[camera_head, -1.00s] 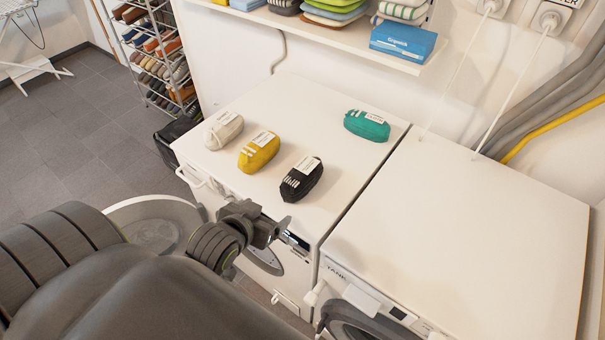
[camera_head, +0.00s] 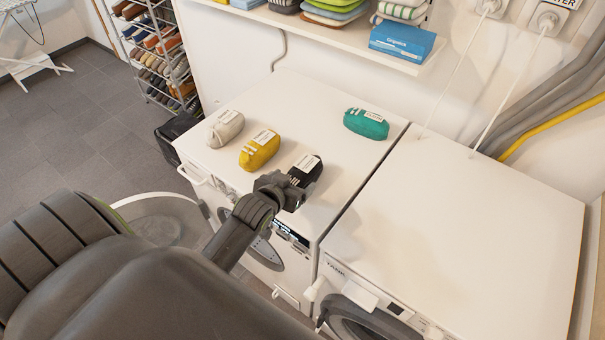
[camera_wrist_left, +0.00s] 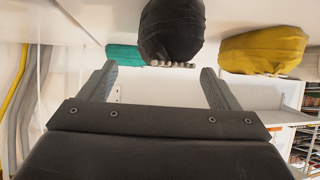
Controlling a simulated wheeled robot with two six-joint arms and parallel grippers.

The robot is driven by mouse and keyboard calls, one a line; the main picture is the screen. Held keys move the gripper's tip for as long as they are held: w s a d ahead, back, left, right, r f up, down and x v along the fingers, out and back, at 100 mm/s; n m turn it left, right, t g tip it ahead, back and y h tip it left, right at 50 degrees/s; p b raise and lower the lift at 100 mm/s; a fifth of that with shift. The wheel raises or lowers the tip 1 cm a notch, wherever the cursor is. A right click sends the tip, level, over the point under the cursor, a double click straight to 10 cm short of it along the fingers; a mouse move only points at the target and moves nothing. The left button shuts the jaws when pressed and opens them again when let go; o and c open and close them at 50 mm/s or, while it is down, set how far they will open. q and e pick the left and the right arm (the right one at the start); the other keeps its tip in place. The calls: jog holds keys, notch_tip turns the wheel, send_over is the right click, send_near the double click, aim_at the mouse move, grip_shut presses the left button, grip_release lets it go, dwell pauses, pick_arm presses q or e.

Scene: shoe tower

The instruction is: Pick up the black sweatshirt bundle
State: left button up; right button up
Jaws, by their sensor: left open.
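The black sweatshirt bundle (camera_head: 306,171) lies on top of the left white machine (camera_head: 330,112), near its front edge, with a white label on it. My left gripper (camera_head: 291,190) is at the near end of the bundle and hides part of it in the head view. In the left wrist view the black bundle (camera_wrist_left: 171,32) appears ahead of the two spread fingers (camera_wrist_left: 158,85), roughly centred between them. The fingers are open with nothing between them. My right gripper is not in view.
A yellow bundle (camera_head: 260,151) and a light grey bundle (camera_head: 225,128) lie to the left on the same top. A teal bundle (camera_head: 366,123) lies farther back. The right machine top (camera_head: 460,235) is bare. A shelf with a blue box (camera_head: 403,41) hangs behind.

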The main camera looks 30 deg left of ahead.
aim_at(299, 174)
pick_arm(q)
jog(key=shift+w+a+f, duration=0.1)
jog(key=shift+w+f, duration=0.2)
jog(key=shift+w, duration=0.2)
jog(key=shift+w+a+f+p, duration=0.15)
jog(key=shift+w+p, duration=0.3)
jog(key=shift+w, duration=0.2)
jog(key=shift+p+x, duration=0.4)
jog(key=shift+x, duration=1.55)
jog(key=shift+s, duration=0.1)
jog(key=c, duration=1.1)
